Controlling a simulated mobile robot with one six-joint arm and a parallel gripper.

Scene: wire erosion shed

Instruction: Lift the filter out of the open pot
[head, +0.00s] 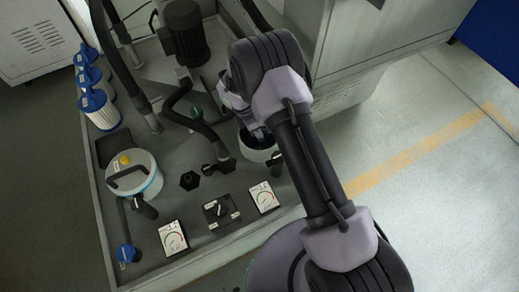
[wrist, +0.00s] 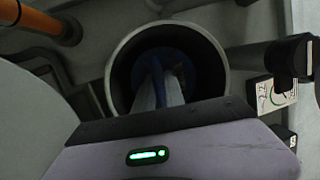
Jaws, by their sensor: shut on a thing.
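The open pot (head: 262,156) stands at the right of the machine's deck in the head view, with a pale round rim. In the wrist view its rim (wrist: 222,62) surrounds a dark inside. The blue filter (wrist: 184,57) sits down in the pot, dim and mostly hidden by my fingers; its handle is hard to make out. My gripper (wrist: 165,88) reaches down into the pot and is shut on the filter. In the head view my arm covers most of the gripper and part of the pot.
A closed pot (head: 146,188) with a handled lid stands at left. Several white filters with blue caps (head: 93,102) line the deck's left edge. Black hoses, a motor (head: 184,35), gauges (head: 172,238) and a rotary switch (head: 219,209) surround the pot. A tall cabinet stands right.

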